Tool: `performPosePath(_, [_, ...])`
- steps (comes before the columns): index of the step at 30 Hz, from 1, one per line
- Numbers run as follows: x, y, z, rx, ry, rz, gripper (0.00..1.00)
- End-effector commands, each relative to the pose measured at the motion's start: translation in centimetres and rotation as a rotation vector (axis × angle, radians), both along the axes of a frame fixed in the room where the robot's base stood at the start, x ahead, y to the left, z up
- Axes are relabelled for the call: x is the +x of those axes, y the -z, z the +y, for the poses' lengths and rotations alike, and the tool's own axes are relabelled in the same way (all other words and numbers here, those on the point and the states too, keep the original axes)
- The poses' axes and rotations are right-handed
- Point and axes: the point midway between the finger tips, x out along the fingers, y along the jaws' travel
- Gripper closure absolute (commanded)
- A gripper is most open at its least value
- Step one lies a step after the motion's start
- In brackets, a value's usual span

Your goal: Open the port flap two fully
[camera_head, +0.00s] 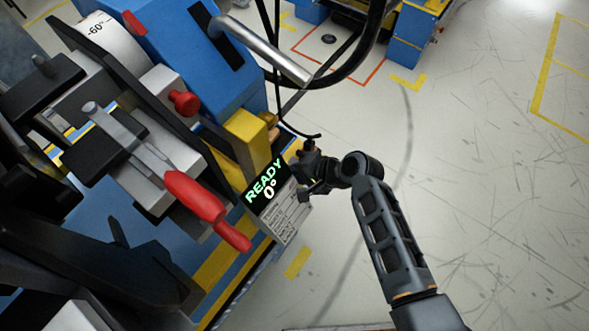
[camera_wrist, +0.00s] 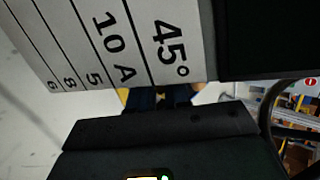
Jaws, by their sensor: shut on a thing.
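My gripper (camera_head: 308,172) is at the right edge of the dashboard module, beside the black display (camera_head: 268,188) that reads READY and 0°. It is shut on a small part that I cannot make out. I cannot pick out port flap two for certain or tell its angle. In the wrist view, a white label plate (camera_wrist: 100,42) with 45° and 10 A printed on it is close at the upper left. A dark block (camera_wrist: 165,130) crosses the lower middle. The fingertips are not clear there.
A red-handled lever (camera_head: 195,197), a red knob (camera_head: 184,103) and a yellow block (camera_head: 249,140) are on the module. A grey bar (camera_head: 263,50) and black cables (camera_head: 350,66) are above my gripper. The floor (camera_head: 480,180) to the right is open.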

Motion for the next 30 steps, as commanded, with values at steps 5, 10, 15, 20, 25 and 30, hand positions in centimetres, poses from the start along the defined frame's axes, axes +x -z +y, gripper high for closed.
performPosePath(5, [0.0, 0.0, 0.0, 0.001, 0.000, 0.001, 1.00])
performPosePath(10, [0.0, 0.0, 0.0, 0.001, 0.000, 0.001, 0.66])
performPosePath(15, [0.0, 0.0, 0.0, 0.001, 0.000, 0.001, 0.57])
performPosePath(20, [0.0, 0.0, -0.1, 0.001, 0.000, 0.001, 0.57])
performPosePath(25, [-0.5, -1.0, -1.0, 0.001, 0.002, 0.000, 0.57])
performPosePath(30, [-1.4, -3.0, -2.9, 0.002, 0.002, 0.000, 0.57])
